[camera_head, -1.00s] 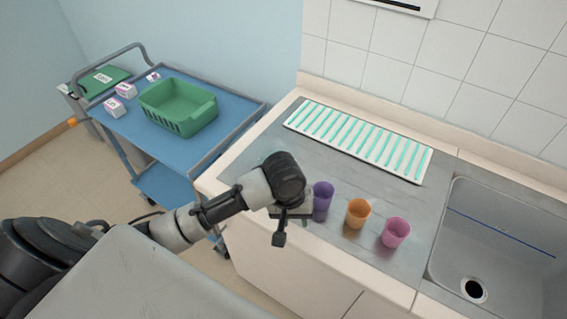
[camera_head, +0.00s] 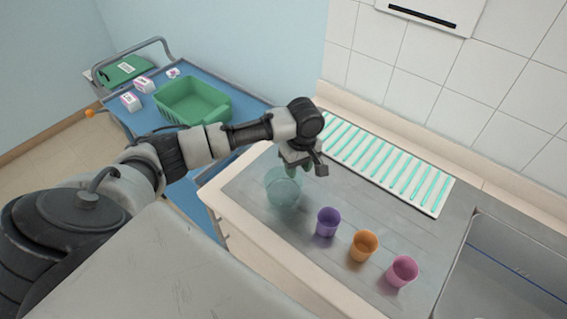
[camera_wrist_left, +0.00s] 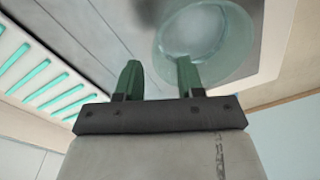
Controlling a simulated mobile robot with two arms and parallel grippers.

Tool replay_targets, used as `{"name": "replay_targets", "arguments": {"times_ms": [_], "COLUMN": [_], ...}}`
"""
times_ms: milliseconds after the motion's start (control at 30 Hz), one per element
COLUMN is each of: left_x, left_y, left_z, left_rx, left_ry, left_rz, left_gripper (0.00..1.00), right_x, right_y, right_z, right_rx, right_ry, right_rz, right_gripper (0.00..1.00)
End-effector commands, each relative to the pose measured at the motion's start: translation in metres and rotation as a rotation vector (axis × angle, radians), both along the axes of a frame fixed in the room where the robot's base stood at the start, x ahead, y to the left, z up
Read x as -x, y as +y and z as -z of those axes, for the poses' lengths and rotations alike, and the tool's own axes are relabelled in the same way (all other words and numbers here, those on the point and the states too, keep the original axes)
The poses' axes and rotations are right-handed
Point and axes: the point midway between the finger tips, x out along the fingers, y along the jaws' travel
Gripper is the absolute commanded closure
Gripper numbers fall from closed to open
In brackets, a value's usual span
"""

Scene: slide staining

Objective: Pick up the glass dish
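The glass dish (camera_head: 283,192) is a clear, greenish round bowl on the left end of the grey counter mat. In the left wrist view the dish (camera_wrist_left: 203,32) shows at the top, right of centre. My left gripper (camera_head: 299,168) is at the dish's back right edge in the head view. In the left wrist view my left gripper (camera_wrist_left: 157,66) has its two green fingers apart with nothing between them. One finger overlaps the dish's rim in the picture; I cannot tell whether it touches. My right gripper is not in view.
Purple (camera_head: 327,222), orange (camera_head: 363,246) and pink (camera_head: 402,271) cups stand in a row right of the dish. A white rack with green strips (camera_head: 436,206) lies along the wall. A sink (camera_head: 500,270) is at right. A blue cart (camera_head: 143,122) holds a green basket (camera_head: 190,104).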

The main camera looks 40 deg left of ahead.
Motion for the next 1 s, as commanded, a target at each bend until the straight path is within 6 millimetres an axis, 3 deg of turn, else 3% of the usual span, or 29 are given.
{"name": "replay_targets", "arguments": {"times_ms": [400, 700, 933, 1000], "left_x": [0.006, 0.006, 0.006, 0.006], "left_y": [-0.002, -0.002, -0.002, -0.002], "left_z": [0.049, 0.055, 0.055, 0.055], "left_rx": [0.0, 0.001, 0.001, 0.001], "left_ry": [0.001, -0.001, -0.001, -0.001], "left_rz": [0.002, 0.003, 0.003, 0.003], "left_gripper": [0.62, 0.62, 0.97, 1.0], "right_x": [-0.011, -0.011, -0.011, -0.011], "right_y": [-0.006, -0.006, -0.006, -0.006], "right_z": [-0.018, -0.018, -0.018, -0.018], "right_rx": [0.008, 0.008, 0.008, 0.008], "right_ry": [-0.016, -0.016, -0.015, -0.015], "right_rz": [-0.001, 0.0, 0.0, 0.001], "right_gripper": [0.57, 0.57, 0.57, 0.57]}}
